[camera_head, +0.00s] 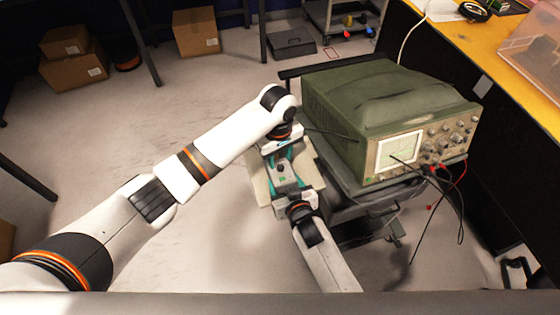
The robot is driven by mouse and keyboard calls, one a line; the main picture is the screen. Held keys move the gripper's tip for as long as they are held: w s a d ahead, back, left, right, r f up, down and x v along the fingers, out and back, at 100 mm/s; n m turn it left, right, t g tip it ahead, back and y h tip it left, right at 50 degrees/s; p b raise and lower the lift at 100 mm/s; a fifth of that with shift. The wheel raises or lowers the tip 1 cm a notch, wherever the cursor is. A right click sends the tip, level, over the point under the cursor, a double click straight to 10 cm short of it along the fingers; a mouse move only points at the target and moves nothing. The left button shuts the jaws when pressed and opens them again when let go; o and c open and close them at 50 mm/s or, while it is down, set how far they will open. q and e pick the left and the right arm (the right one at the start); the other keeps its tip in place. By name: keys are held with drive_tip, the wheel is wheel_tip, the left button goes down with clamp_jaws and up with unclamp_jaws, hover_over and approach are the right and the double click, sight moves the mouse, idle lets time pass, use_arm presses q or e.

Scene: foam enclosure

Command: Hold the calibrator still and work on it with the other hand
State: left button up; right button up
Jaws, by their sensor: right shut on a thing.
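A small grey device, seemingly the calibrator (284,174), is at the picture's centre, left of the green oscilloscope (375,112). My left gripper (280,152) comes over it from the far side. Its fingers are small and partly hidden by its own wrist, so I cannot tell whether they touch the device or how wide they are. My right gripper (294,192) reaches it from the near side and is shut on its near end. The hands cover both ends of the device.
A pale board or surface (258,181) shows beneath the device. The oscilloscope stands on a cart, with red and black leads (440,172) hanging from its front. A yellow-topped bench (470,45) is at right. Cardboard boxes (196,32) are at the back.

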sight(280, 165)
use_arm(q)
drive_tip(key=shift+f, duration=1.6)
clamp_jaws()
drive_tip(key=shift+d+m, duration=0.1)
drive_tip(key=shift+m, duration=0.2)
drive_tip(key=m, duration=0.4)
drive_tip(key=shift+w+m, duration=0.1)
drive_tip(key=shift+m, duration=2.6)
drive_tip(key=shift+r, duration=0.1)
